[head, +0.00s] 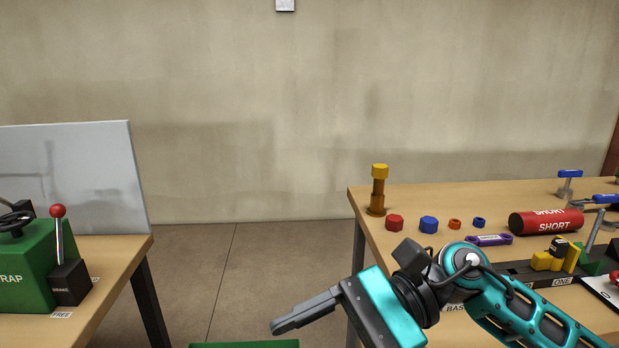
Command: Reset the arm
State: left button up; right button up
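My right arm comes in from the lower right, teal and black, in front of the right table. Its gripper (280,326) points left over the gap between the two tables. The fingers show side-on and overlap, so I cannot tell whether they are open or shut. I see nothing hanging from them. My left arm and gripper are not in view.
The right table (360,200) bears a bolt-like post (378,190), red (395,222) and blue (428,224) nuts, and a red "SHORT" cylinder (546,221). The left table (125,255) bears a green box (25,275) and a red-knobbed lever (58,211). A green edge (245,344) shows at the bottom.

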jog(key=w+d+m+t+y+p, duration=0.1)
jog(key=w+m+t+y, duration=0.25)
jog(key=m+t, duration=0.85)
jog(key=w+d+m+t+y, duration=0.2)
jog(key=w+m+t+y, duration=0.3)
jog(key=m, duration=1.3)
jog(key=d+f+m+t+h+p, duration=0.1)
jog(key=d+f+m+t+h, duration=0.55)
jog(key=f+m+h, duration=0.95)
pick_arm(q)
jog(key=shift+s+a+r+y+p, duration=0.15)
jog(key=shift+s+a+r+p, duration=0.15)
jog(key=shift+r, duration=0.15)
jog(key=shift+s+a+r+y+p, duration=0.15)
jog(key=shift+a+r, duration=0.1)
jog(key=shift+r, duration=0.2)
pick_arm(e)
jog(key=s+d+f+m+g+h, duration=0.2)
jog(key=s+d+f+m+g, duration=0.1)
jog(key=s+f+m, duration=0.3)
jog(key=s+d+f+m+g+h, duration=0.2)
jog(key=s+d+f+m+g, duration=0.2)
jog(key=f+m, duration=0.4)
jog(key=shift+s+d+m+h, duration=0.35)
jog(key=shift+s+d, duration=0.15)
jog(key=shift+s, duration=0.4)
